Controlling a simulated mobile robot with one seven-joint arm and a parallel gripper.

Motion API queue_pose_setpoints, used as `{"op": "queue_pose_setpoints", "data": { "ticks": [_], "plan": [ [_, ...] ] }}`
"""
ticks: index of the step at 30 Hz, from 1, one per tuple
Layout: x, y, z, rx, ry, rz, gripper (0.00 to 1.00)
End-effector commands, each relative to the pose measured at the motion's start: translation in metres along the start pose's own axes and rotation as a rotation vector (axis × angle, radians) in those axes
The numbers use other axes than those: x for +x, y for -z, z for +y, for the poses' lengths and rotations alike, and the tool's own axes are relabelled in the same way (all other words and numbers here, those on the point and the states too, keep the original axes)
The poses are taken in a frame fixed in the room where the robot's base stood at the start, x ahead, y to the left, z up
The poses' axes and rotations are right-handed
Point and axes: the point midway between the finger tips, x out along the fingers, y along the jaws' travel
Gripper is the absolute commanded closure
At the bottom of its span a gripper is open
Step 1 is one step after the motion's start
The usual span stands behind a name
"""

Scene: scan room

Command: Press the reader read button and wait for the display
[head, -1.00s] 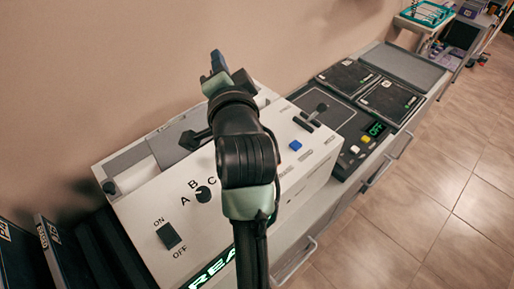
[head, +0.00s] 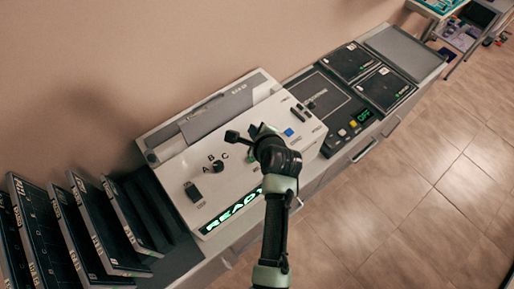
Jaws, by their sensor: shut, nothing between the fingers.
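The reader (head: 235,185) is a white sloped box on the counter, with a rotary knob marked A, B, C (head: 218,166) and an on/off switch (head: 193,192). Its front display (head: 232,208) glows green and reads "READ", with its right end hidden by my arm. A blue button (head: 289,132) sits on the panel's right part. My gripper (head: 254,129) is over the panel, left of the blue button in the picture. It is shut and empty. My wrist hides most of it, and I cannot tell whether it touches the panel.
Right of the reader, a dark unit (head: 330,105) has a lever, yellow and white buttons, and a display (head: 363,115) reading "OFF". Two black cassettes (head: 385,88) lie beyond. Several dark upright panels (head: 85,230) stand at the left. The tiled floor (head: 420,190) is clear.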

Motion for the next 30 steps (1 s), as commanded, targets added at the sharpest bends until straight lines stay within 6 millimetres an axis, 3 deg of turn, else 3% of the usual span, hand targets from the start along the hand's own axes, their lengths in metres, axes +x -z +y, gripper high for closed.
{"op": "queue_pose_setpoints", "data": {
  "ticks": [8, 20, 30],
  "plan": [
    [-0.006, 0.004, 0.014, 0.106, -0.06, 0.015, 1.0],
    [-0.005, 0.005, 0.016, 0.106, -0.06, 0.015, 1.0],
    [0.013, 0.017, 0.032, 0.106, -0.059, 0.015, 1.0]
  ]
}}
